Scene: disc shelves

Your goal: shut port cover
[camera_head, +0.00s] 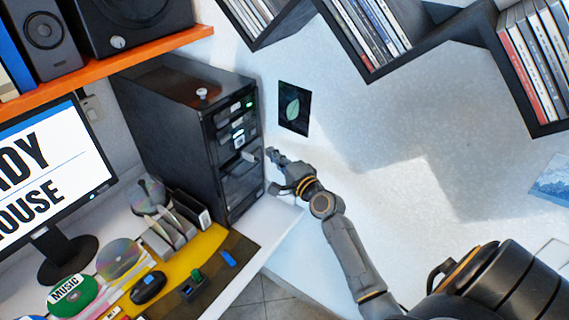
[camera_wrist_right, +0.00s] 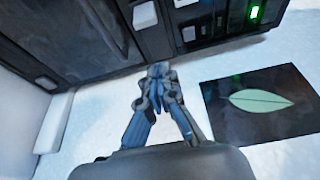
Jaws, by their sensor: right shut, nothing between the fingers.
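A black computer tower (camera_head: 165,125) stands on the desk, its front panel facing right. Its front carries green lights, pale sockets and a light tab (camera_head: 249,156) at mid height. I cannot tell which part is the port cover or how far it is open. My right gripper (camera_head: 271,154) is shut and empty, just right of the tower front at about the tab's height. In the right wrist view the closed fingertips (camera_wrist_right: 158,70) point at the lower edge of the tower front (camera_wrist_right: 120,35), where pale tabs (camera_wrist_right: 145,15) show. Contact is unclear. My left gripper is not in view.
A dark leaf picture (camera_head: 294,108) is on the white wall beside the tower. An orange shelf (camera_head: 150,55) with speakers hangs above. A monitor (camera_head: 50,165), discs and a disc rack (camera_head: 175,230) crowd the desk at left.

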